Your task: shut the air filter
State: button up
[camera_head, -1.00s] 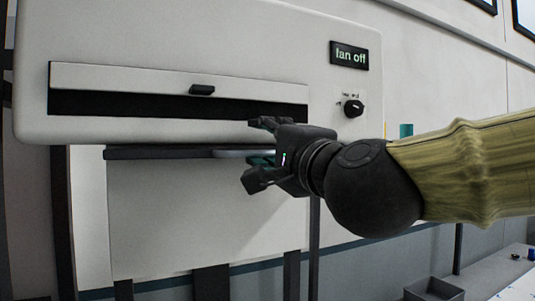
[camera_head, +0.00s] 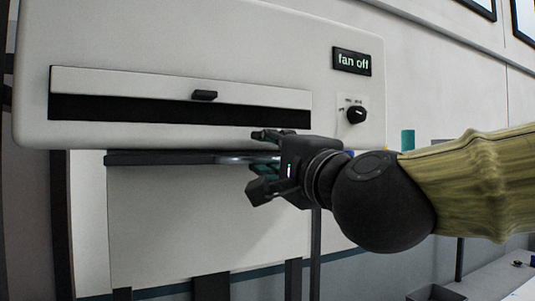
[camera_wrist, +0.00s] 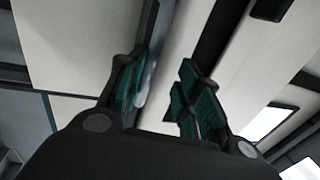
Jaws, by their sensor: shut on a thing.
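The air filter panel (camera_head: 141,83) is a long white flap on the front of a white housing (camera_head: 190,30), with a small black handle (camera_head: 204,95). A long dark slot (camera_head: 130,108) shows open below it. My gripper (camera_head: 258,160) is right of and below the handle, apart from it, at the housing's lower edge. In the wrist view its green-padded fingers (camera_wrist: 160,88) stand apart on either side of the housing's pale lower strip (camera_wrist: 188,48). They seem shut on that edge, though the contact is partly hidden.
A "fan off" display (camera_head: 352,61) and a black knob (camera_head: 356,115) are on the housing's right side. A light grey bar (camera_head: 240,158) lies under the housing beside my fingers. A grey bin (camera_head: 434,293) stands at lower right.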

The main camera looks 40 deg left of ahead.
jog(key=v, duration=1.1)
jog(key=shift+s+d, duration=0.25)
jog(key=shift+d, duration=0.05)
